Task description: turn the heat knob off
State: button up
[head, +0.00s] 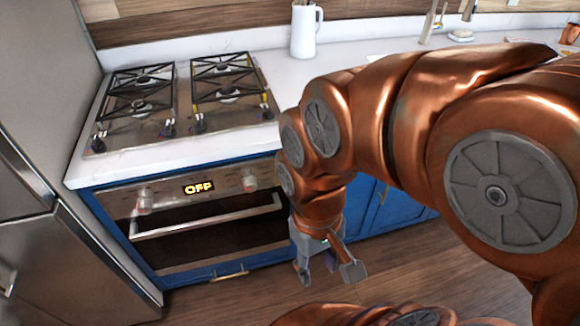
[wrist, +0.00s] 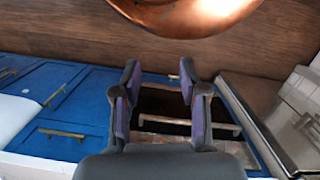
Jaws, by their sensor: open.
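The oven (head: 212,228) is built into the blue counter, and its front panel display (head: 198,187) reads OFF. A left knob (head: 145,200) and a right knob (head: 249,180) sit on that panel, either side of the display. I cannot tell which one is the heat knob or read their settings. My gripper (head: 328,272) is open and empty, pointing down in front of the cabinets, right of the oven and apart from both knobs. In the wrist view, my gripper (wrist: 159,74) has its fingers spread, with the dark oven front (wrist: 165,103) showing between and beyond them.
A gas cooktop (head: 185,98) with several small front knobs lies on the white counter above. The oven door handle (head: 205,219) sticks out below the panel. A steel fridge (head: 45,225) stands at left, and a white pitcher (head: 304,32) behind. The wooden floor (head: 235,303) ahead is clear.

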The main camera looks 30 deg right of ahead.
aim_at(249, 182)
jog(key=u, duration=0.7)
jog(key=k, duration=1.05)
jog(key=u, duration=1.05)
jog(key=i, duration=1)
jog(key=z, duration=0.4)
